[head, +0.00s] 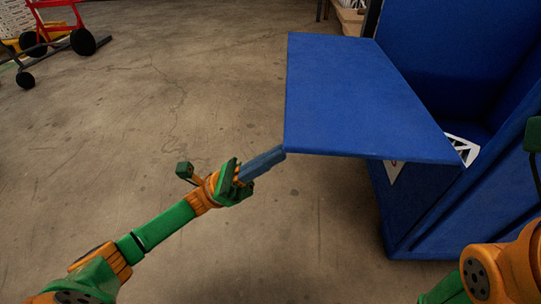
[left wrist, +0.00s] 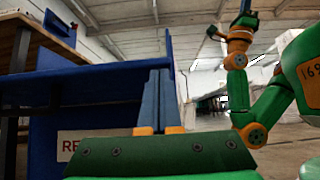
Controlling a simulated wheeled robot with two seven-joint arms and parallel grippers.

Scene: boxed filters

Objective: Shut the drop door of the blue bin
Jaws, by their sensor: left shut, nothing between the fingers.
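The blue bin (head: 425,205) stands at the right in the head view. Its drop door (head: 350,95) is open and sticks out flat toward the left. The door also shows edge-on in the left wrist view (left wrist: 80,85). My left gripper (head: 279,153) is shut and empty, its fingertips at the door's near left corner; I cannot tell whether they touch it. Its closed fingers also show in the left wrist view (left wrist: 156,98). My right arm shows at the lower right of the head view; its raised gripper (left wrist: 243,17) is small in the left wrist view, its jaws unclear.
A red wheeled cart (head: 55,30) stands at the far upper left. A wooden piece (head: 348,18) is behind the bin. The concrete floor left of the door is clear. A white label with red letters (left wrist: 68,146) shows below the door.

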